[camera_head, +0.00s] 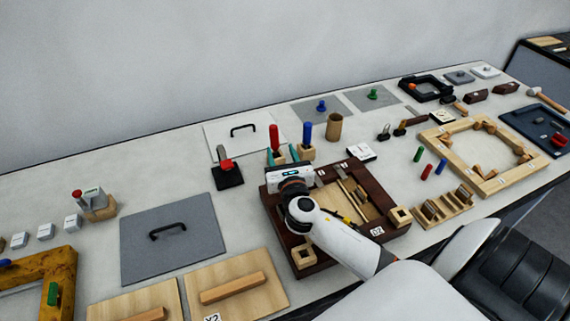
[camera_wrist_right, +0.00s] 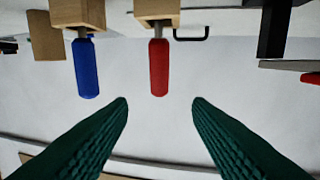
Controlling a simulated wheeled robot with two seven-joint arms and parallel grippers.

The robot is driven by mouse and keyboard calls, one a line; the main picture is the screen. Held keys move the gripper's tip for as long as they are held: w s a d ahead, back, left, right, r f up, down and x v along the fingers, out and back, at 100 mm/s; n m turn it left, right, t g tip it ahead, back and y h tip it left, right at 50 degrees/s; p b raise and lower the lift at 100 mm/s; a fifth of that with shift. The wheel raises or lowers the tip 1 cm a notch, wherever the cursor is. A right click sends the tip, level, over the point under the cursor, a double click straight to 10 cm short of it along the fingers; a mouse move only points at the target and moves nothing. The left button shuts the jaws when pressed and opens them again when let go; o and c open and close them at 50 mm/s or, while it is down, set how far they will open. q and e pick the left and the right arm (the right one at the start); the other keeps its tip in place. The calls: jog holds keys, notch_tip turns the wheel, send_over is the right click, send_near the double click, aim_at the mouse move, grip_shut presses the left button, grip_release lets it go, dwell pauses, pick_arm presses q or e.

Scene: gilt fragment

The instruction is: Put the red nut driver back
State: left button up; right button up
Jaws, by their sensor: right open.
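The red nut driver (camera_head: 274,138) stands upright, handle up, in a small wooden block behind the dark wooden tray. In the right wrist view, which is upside down, its red handle (camera_wrist_right: 158,67) and thin shaft run into the wooden block (camera_wrist_right: 157,10). My right gripper (camera_head: 282,153) is open, with its green fingers (camera_wrist_right: 160,101) apart and nothing between the tips. In the wrist view the red handle lies ahead of the gap, apart from both fingers. The gripper and wrist partly hide the block in the head view. My left gripper is out of view.
A blue driver (camera_head: 307,132) stands in its own block close beside the red one. A wooden cup (camera_head: 334,127) stands to its right. A black stand with a red part (camera_head: 227,173) is to the left. The dark tray (camera_head: 312,269) lies under my right arm.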

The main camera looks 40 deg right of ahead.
jog(key=shift+v, duration=2.1)
jog(key=shift+r, duration=0.1)
